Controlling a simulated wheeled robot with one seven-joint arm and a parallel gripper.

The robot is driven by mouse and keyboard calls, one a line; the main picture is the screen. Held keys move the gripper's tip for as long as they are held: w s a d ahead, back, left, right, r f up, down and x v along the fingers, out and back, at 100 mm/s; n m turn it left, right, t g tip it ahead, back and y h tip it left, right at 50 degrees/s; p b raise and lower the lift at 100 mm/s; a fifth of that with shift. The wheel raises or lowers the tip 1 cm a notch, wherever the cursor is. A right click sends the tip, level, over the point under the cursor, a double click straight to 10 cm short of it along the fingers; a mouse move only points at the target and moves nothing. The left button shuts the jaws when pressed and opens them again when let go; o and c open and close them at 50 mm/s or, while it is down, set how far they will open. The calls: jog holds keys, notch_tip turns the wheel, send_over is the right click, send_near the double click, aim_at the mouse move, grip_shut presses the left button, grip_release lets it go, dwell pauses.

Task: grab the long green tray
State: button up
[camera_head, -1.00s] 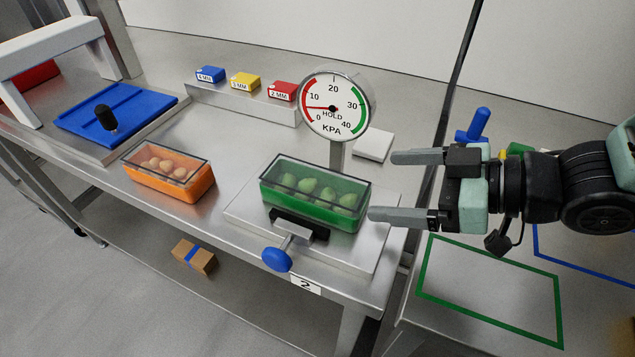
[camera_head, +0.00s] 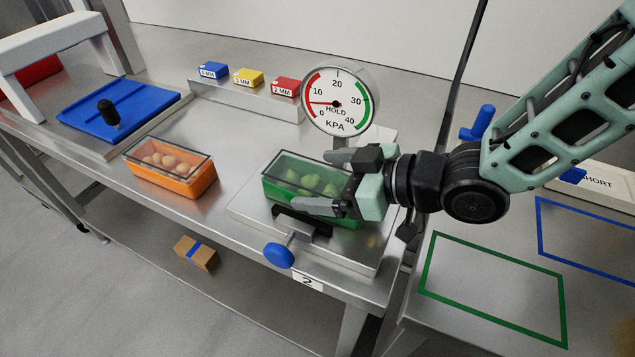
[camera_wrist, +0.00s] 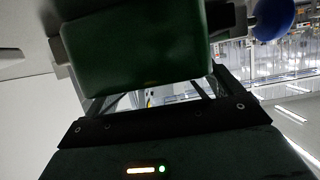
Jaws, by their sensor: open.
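The long green tray (camera_head: 286,187) sits on a metal fixture plate on the bench, with a clear cover and several green filled pasta pieces inside. My gripper (camera_head: 322,182) is open at the tray's right end, with one finger on the far side and one on the near side. It hides the right part of the tray. In the wrist view the green tray (camera_wrist: 135,50) fills the upper middle, close in front of the gripper. Whether the fingers touch the tray is not clear.
A round gauge (camera_head: 338,101) stands just behind the tray. A clamp with a blue knob (camera_head: 279,255) is at its front. An orange tray (camera_head: 172,172) is to the left. A green outline (camera_head: 495,285) and a blue outline (camera_head: 590,237) mark clear surface at right.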

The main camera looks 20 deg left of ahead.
jog(key=shift+c, duration=0.3)
jog(key=c, duration=1.2)
jog(key=shift+r, duration=0.1)
jog(key=shift+c, duration=0.2)
